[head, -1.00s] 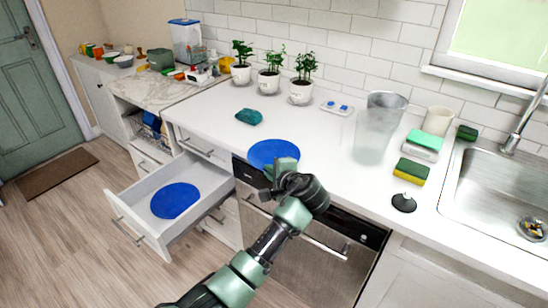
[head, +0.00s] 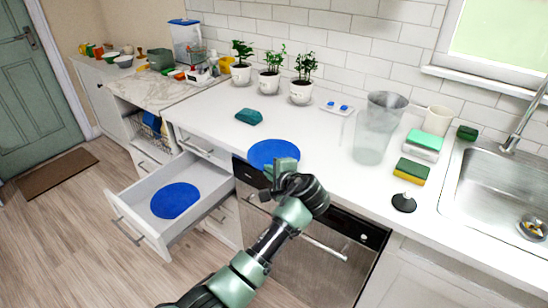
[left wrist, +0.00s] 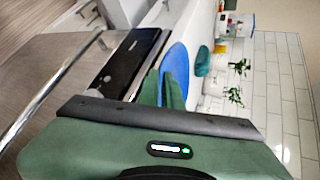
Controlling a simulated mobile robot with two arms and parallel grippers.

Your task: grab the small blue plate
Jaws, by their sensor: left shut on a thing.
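A small round blue plate (head: 270,150) is at the front edge of the white counter, above the dishwasher. My left gripper (head: 284,166) is at the near rim of this plate and is shut on it. The left wrist view shows the plate (left wrist: 175,60) just beyond the green fingers (left wrist: 174,88), which hide part of its rim. A second round blue plate (head: 175,201) lies in the open drawer at the left, apart from the gripper. My right gripper is in neither view.
The white drawer (head: 150,230) is pulled out left of the dishwasher (head: 300,250). A teal cloth-like item (head: 249,117), potted plants (head: 270,84), a clear pitcher (head: 376,130), sponges (head: 411,171) and a black stopper (head: 404,203) stand on the counter. The sink (head: 500,190) is at right.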

